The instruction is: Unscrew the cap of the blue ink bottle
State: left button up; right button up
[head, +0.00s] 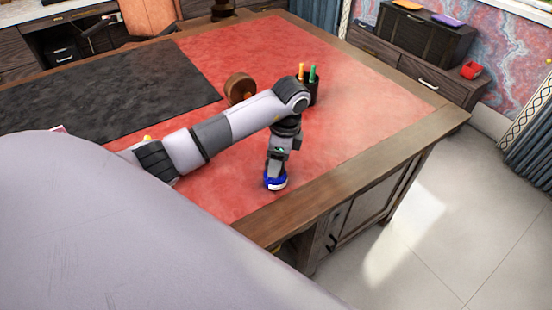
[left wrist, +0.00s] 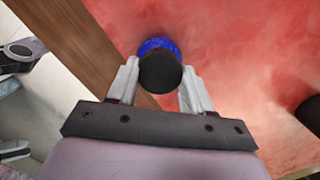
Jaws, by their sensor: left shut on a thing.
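The blue ink bottle (head: 275,182) stands on the red leather desktop near the desk's front wooden edge. In the left wrist view the bottle's blue body (left wrist: 157,44) shows behind its round black cap (left wrist: 160,73). My left gripper (head: 275,166) points down over the bottle. In the left wrist view, the two fingers of my left gripper (left wrist: 160,80) are on either side of the black cap and shut on it. The cap is hidden by the gripper in the head view.
A dark pen cup (head: 313,92) with orange and green pens stands behind my left arm. A round brown wooden thing (head: 239,88) is beside it. A black mat (head: 110,95) covers the left part of the desk. The red leather (head: 350,120) right of the bottle is clear.

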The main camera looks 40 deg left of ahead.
dwell(0.3)
pick_arm(q)
jog(key=n, duration=0.4)
jog(key=shift+f, duration=0.1)
jog(key=shift+g, duration=0.3)
jog(key=n+h, duration=0.1)
jog(key=n, duration=0.3)
jog(key=o, duration=1.1)
jog(key=shift+w+a, duration=0.1)
